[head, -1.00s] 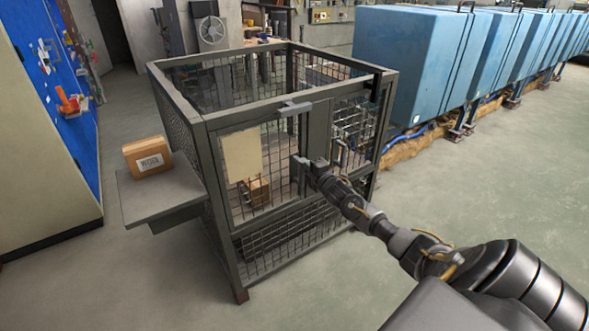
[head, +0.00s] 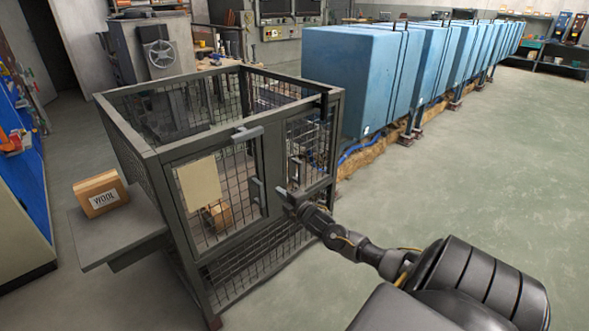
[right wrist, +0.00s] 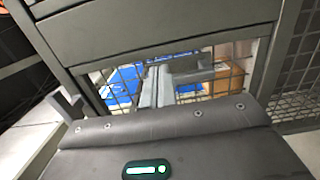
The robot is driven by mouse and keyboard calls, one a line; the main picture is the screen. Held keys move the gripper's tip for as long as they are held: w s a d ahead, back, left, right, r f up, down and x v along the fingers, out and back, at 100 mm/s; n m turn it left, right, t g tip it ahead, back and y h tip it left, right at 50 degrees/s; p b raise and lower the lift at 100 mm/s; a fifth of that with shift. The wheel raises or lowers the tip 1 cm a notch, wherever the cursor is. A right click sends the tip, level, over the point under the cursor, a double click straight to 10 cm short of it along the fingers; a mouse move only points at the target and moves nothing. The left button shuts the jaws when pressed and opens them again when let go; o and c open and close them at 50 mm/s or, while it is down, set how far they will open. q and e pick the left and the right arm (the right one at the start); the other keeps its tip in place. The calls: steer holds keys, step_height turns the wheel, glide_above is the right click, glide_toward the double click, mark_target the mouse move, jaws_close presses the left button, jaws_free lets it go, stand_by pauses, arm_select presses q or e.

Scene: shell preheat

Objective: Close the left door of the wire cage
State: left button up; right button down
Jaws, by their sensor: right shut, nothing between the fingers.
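The wire cage (head: 168,156) is a grey metal frame with mesh walls and an open top. Its left door (head: 212,235) has mesh, a cream panel (head: 199,181) and an upright handle (head: 257,192). The door looks flush or nearly flush with the front frame; I cannot tell about a small gap. My right gripper (head: 285,196) is shut and empty, just right of that handle and apparently apart from it. In the right wrist view its fingers (right wrist: 167,80) point toward the mesh. My left gripper is out of view.
The right door (head: 310,150) appears in line with the front frame. A grey latch bar (head: 248,133) sits on the top rail. Blue cabinets (head: 360,75) stand behind. The floor to the right (head: 470,190) is clear.

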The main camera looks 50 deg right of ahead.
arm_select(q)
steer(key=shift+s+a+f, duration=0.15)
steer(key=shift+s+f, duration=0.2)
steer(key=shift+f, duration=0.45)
arm_select(e)
steer(key=shift+s+a+f, duration=0.1)
steer(key=shift+s+a, duration=0.1)
steer(key=shift+s, duration=0.7)
steer(key=shift+s+a+f, duration=0.1)
steer(key=shift+s+a, duration=0.1)
steer(key=shift+s, duration=0.75)
steer(key=shift+s+a, duration=0.2)
steer(key=shift+s, duration=0.7)
